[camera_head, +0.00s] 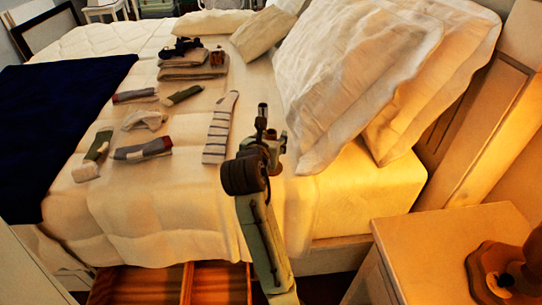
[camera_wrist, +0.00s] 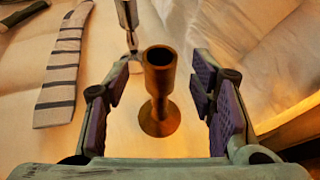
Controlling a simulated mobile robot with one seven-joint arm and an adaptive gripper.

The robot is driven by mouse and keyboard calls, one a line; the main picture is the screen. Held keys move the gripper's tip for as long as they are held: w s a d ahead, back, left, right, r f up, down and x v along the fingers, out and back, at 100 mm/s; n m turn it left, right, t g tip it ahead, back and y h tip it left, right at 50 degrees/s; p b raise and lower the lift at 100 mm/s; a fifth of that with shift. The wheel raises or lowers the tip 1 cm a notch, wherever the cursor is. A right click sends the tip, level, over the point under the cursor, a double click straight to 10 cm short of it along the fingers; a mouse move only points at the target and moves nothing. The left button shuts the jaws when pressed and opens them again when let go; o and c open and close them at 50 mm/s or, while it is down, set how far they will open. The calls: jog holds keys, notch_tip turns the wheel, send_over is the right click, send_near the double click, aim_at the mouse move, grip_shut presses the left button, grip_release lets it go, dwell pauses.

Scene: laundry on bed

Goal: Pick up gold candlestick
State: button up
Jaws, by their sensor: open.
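The gold candlestick (camera_wrist: 160,108) stands upright on the bed in the wrist view, with its round cup toward the camera and its flared base on the cream cover. My gripper (camera_wrist: 159,80) is open, with one finger pad on each side of the candlestick in the picture. Clear gaps show on both sides, so neither finger touches it. How deep the candlestick sits between the fingers is hard to tell. In the head view my gripper (camera_head: 265,140) is over the near part of the bed, and the candlestick cannot be clearly told apart there.
A slim metallic object (camera_wrist: 128,18) stands just beyond the candlestick. A striped sock (camera_head: 220,128) lies to the left, with several other socks farther left. Large pillows (camera_head: 350,70) lie to the right. A bedside table (camera_head: 430,240) stands at lower right. An open drawer (camera_head: 215,283) shows below the bed.

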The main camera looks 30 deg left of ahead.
jog(key=shift+w+a+f, duration=0.2)
jog(key=shift+w+f, duration=0.1)
jog(key=shift+w, duration=0.35)
jog(key=shift+c, duration=0.3)
grip_shut()
